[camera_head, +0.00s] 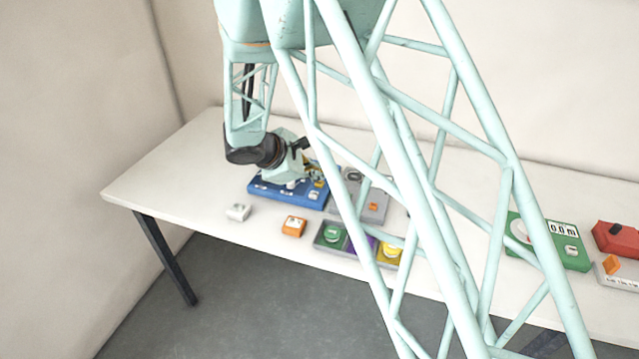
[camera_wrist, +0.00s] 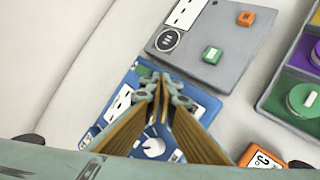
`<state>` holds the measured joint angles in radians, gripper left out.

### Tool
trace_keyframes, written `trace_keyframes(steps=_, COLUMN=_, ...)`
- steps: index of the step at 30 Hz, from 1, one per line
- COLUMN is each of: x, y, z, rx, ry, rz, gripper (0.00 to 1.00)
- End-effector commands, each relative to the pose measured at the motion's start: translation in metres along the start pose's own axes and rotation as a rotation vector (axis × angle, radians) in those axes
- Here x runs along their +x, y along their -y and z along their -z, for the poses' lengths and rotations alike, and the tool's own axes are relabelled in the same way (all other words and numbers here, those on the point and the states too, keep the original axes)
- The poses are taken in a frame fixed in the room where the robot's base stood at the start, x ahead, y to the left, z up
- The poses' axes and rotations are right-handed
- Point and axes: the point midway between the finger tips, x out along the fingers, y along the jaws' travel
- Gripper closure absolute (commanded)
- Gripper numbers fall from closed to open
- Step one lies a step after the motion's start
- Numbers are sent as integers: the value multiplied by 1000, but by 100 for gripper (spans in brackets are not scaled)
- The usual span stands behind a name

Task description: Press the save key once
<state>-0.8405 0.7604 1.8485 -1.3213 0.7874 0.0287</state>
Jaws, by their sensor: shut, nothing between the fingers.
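My gripper (camera_wrist: 162,88) is shut and empty, with its fingers over the blue device (camera_wrist: 195,98) in the wrist view. A white knob (camera_wrist: 153,147) shows on that device between and below the fingers; the fingers hide part of its face. In the head view my gripper (camera_head: 292,182) is low over the blue device (camera_head: 285,197), which has small light keys on its front. I cannot read which key is the save key. I cannot tell whether the fingertips touch the device.
A grey device (camera_wrist: 190,50) with a green key (camera_wrist: 212,55) and an orange key (camera_wrist: 246,18) lies beside the blue one. A compartment tray (camera_head: 330,246), an orange block (camera_head: 293,226) and a white block (camera_head: 238,212) stand near the front edge. A green scale-like device (camera_head: 570,262) is at right.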

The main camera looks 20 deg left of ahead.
Motion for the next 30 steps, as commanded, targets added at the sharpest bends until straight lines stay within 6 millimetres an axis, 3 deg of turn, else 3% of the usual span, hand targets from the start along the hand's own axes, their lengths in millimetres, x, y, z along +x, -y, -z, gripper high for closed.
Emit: trace_keyframes(steps=30, x=-34, y=-25, z=-25, rx=1, ry=0, rz=0, gripper=100)
